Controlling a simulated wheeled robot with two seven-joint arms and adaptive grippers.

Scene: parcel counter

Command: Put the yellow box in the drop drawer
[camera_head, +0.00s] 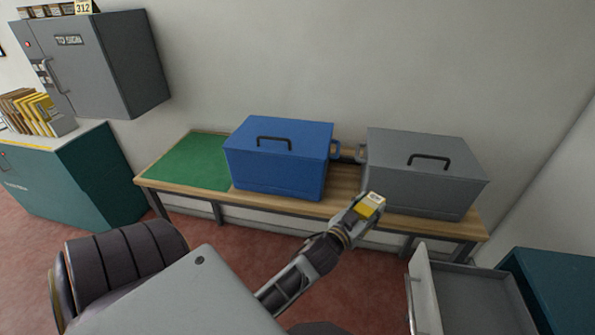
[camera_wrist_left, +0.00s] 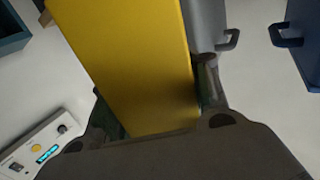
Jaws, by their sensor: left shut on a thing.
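The yellow box (camera_head: 371,202) has a pale label on top and is held in my left gripper (camera_head: 362,207), in front of the grey case in the head view. In the left wrist view, the yellow box (camera_wrist_left: 130,65) fills much of the picture between the fingers of my left gripper (camera_wrist_left: 155,105), which are shut on it. The drop drawer (camera_head: 475,300) stands pulled open at the lower right of the head view, with a pale front panel and a grey inside. The part of the drawer in view looks empty. The box is apart from it, up and to its left. My right gripper is not in view.
A blue case (camera_head: 275,160) and a grey case (camera_head: 420,175) stand on the wooden bench, near the box. A green mat (camera_head: 185,160) lies at the bench's left end. A teal cabinet (camera_head: 550,285) is beside the drawer. A teal counter (camera_head: 80,180) stands left.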

